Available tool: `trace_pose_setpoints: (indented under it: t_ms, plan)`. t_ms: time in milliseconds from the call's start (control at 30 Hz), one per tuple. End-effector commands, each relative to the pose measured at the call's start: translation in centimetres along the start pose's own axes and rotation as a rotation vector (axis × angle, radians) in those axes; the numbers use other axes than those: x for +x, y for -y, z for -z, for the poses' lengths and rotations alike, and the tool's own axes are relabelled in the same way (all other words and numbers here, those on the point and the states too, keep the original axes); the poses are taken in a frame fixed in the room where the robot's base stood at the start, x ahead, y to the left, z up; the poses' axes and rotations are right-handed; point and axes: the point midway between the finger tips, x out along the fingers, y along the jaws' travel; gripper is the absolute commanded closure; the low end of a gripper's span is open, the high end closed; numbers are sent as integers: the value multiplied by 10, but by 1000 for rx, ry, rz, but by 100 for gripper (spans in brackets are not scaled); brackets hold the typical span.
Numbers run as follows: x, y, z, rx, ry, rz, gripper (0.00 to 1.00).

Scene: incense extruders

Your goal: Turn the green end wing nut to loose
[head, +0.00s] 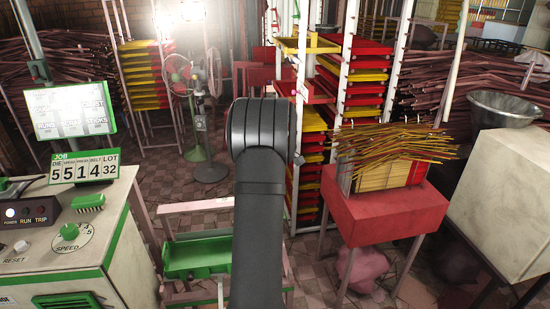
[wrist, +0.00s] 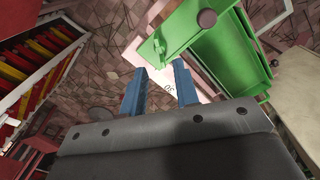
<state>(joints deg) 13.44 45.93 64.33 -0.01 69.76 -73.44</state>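My gripper (wrist: 160,72) shows in the wrist view as two blue fingers, apart with nothing between them. Past the fingertips lie a pale panel with small dark marks and the brick floor. A green machine part (wrist: 185,42) with trough-like sides is to the upper right of the fingers, with a dark round end on it. In the head view, my dark arm covers the middle and hides my gripper. A green tray (head: 197,256) on a pale frame stands low, left of the arm.
A control cabinet (head: 110,240) with a green speed knob (head: 69,232) stands at the left. A red stand (head: 372,208) holding incense sticks is right of the arm. Racks of red and yellow trays (head: 350,85) and fans (head: 205,80) stand behind. Some brick floor is clear.

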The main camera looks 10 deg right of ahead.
Motion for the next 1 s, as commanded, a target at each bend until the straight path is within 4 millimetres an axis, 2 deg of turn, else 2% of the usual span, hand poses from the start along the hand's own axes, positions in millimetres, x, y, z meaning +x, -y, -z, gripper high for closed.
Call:
trace_pose_setpoints:
  t_ms: [33, 100, 300, 500, 700, 1000]
  plan:
    - [-15, -1, 0, 0, -1, -4, 72]
    - [-32, -1, 0, 0, -1, -4, 72]
    - [-79, -1, 0, 0, -1, -4, 72]
    - [-109, 0, 0, 0, 0, -1, 72]
    - [-119, 0, 0, 0, 0, 0, 72]
    - [-119, 0, 0, 0, 0, 1, 72]
